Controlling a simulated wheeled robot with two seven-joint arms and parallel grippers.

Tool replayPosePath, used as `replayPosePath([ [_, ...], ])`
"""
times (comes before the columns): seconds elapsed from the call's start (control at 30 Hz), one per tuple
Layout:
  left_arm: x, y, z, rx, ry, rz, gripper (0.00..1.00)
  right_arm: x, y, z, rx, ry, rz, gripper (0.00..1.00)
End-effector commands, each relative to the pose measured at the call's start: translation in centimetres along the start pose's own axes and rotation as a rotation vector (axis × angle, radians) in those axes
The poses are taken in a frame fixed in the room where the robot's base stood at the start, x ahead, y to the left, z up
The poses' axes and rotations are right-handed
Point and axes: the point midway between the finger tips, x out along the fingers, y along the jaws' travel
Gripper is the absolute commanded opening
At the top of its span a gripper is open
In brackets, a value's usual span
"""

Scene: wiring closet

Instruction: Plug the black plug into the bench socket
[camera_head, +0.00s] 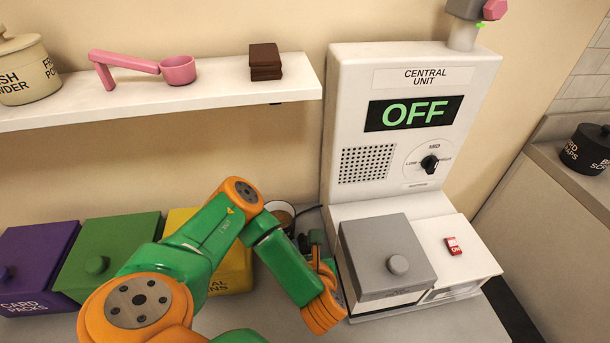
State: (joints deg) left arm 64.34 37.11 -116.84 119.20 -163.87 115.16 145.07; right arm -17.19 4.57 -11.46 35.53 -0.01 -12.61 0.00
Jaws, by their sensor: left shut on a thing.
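My left arm comes in from the left, and its wrist bends down beside the central unit's left side. My left gripper (318,258) is mostly hidden behind its own wrist. It is shut on a small dark piece, which looks like the black plug (317,238). A thin dark cord shows just above and left of it. I cannot make out the bench socket; the arm covers that part of the bench. Whether the plug touches anything is hidden. My right gripper is not in view.
The white central unit (349,95) reads OFF. Its base carries a grey lidded box (375,235) and a red switch (453,246). Purple (35,260), green (120,240) and yellow (235,270) boxes stand at left. A round container (283,212) stands behind my arm. A shelf (200,95) hangs above.

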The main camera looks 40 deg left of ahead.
Motion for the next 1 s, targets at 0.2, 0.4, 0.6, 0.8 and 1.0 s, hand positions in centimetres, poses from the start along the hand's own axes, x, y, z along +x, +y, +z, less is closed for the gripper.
replayPosePath([
  [0.2, 0.3, 0.0, -0.5, 0.0, 0.0, 0.0, 0.0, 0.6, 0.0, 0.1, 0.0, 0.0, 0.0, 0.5],
  [0.4, 0.6, 0.0, -0.9, 0.0, 0.0, 0.0, 0.0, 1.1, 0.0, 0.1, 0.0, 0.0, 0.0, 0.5],
  [0.6, 0.8, 0.0, -1.2, 0.0, 0.0, 0.0, 0.0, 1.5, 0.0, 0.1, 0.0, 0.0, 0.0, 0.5],
  [0.8, 1.0, 0.0, -1.6, 0.0, 0.0, 0.0, 0.0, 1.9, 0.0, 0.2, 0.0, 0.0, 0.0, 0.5],
  [1.0, 1.1, 0.0, -1.6, 0.0, 0.0, 0.0, 0.66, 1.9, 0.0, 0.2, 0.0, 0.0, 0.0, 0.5],
])
